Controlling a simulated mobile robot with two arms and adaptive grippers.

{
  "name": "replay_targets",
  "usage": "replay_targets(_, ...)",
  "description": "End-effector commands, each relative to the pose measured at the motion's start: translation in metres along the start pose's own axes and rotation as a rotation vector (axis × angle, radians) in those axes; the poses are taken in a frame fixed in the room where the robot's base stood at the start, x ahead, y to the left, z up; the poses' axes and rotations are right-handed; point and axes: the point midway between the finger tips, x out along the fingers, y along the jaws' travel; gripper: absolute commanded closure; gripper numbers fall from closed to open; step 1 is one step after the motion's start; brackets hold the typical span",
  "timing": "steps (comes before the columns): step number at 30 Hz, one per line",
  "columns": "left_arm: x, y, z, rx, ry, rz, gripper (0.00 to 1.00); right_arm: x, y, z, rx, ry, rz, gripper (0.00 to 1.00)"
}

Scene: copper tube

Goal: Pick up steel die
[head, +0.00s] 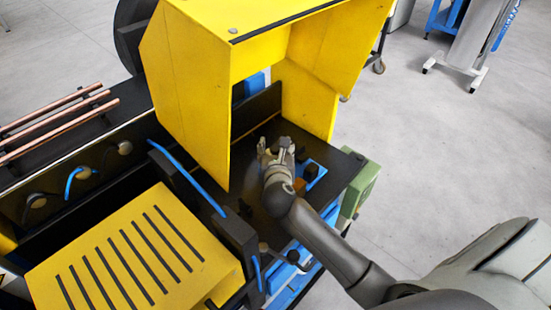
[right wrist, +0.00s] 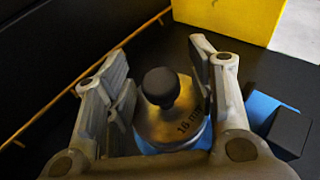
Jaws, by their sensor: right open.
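The steel die (right wrist: 178,126) shows in the right wrist view as a rounded metal piece with "16 mm" marked on it and a black knob (right wrist: 160,86) on top. It sits at a blue holder (right wrist: 208,135). My right gripper (right wrist: 160,78) is open, with one finger on each side of the die; I cannot tell whether they touch it. In the head view my right gripper (head: 276,150) reaches into the machine under the yellow hood, and I cannot make out the die there. My left gripper is not in view.
The yellow hood (head: 190,85) stands close to my right gripper on the left and behind. A black block (right wrist: 288,133) sits right of the die. Copper tubes (head: 60,125) lie at the far left. The slotted yellow cover (head: 130,260) is in front.

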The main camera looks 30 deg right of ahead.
Motion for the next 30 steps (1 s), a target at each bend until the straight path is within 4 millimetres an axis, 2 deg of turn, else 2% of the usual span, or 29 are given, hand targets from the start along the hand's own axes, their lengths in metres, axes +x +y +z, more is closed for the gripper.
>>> replay_targets(2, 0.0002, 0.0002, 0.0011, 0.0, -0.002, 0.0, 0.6, -0.0002, 0.0001, 0.0, 0.0, 0.0, 0.0, 0.49)
replay_targets(14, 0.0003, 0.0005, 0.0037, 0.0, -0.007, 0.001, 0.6, -0.0005, 0.0002, 0.0001, -0.001, 0.0, 0.0, 0.99)
replay_targets(30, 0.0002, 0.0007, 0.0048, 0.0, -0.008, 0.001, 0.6, -0.001, 0.0005, 0.0052, 0.001, -0.009, 0.002, 1.0)
